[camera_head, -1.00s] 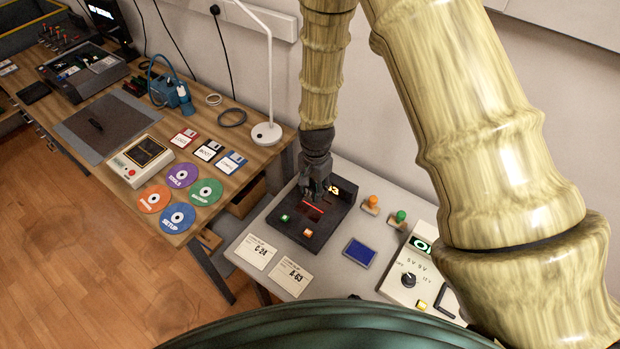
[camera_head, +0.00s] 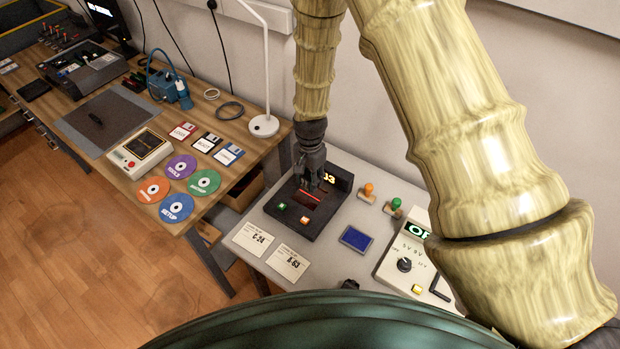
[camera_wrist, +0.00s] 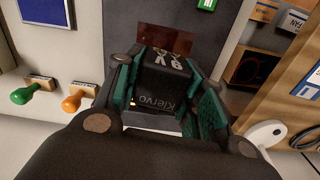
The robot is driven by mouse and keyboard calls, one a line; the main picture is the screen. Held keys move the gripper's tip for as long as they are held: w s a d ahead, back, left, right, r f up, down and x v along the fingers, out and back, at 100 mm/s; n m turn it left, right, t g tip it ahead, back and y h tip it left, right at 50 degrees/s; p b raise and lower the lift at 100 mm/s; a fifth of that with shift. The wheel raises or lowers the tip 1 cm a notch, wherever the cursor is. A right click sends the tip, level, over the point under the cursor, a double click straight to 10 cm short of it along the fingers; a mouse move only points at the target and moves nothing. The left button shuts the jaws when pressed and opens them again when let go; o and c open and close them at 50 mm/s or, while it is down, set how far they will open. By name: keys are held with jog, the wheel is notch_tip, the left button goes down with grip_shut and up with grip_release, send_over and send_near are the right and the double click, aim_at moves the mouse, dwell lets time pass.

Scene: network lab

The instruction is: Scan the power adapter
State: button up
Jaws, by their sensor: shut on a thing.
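My gripper (camera_head: 311,184) points down over the black scanner (camera_head: 335,218) on the light grey table. It is shut on the power adapter, a black block (camera_wrist: 162,88) printed "9V" and "Klervo" in the wrist view. The adapter is held between the green-padded fingers, with its prongs toward the scanner's dark red window (camera_wrist: 157,38). In the head view the gripper mostly hides the adapter. I cannot tell whether the adapter touches the scanner.
A blue pad (camera_head: 355,238), orange stamp (camera_head: 368,192), green stamp (camera_head: 393,207) and power tester (camera_head: 405,264) are to the right. The wooden desk (camera_head: 130,185) with discs and floppies is left.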

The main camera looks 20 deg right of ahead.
aim_at(309, 173)
jog(key=shift+w+r, duration=0.2)
jog(key=shift+w, duration=0.25)
jog(key=shift+w+r+p, duration=0.2)
jog(key=shift+p, duration=0.15)
jog(key=shift+s+r+p, duration=0.25)
jog(key=shift+r+p, duration=0.05)
jog(key=shift+r, duration=0.35)
jog(key=shift+s+r+p, duration=0.2)
jog(key=shift+r+p, duration=0.05)
jog(key=shift+r, duration=0.65)
jog(key=shift+w+p, duration=0.25)
jog(key=shift+p, duration=0.1)
jog(key=shift+s+r, duration=0.1)
jog(key=shift+s, duration=0.1)
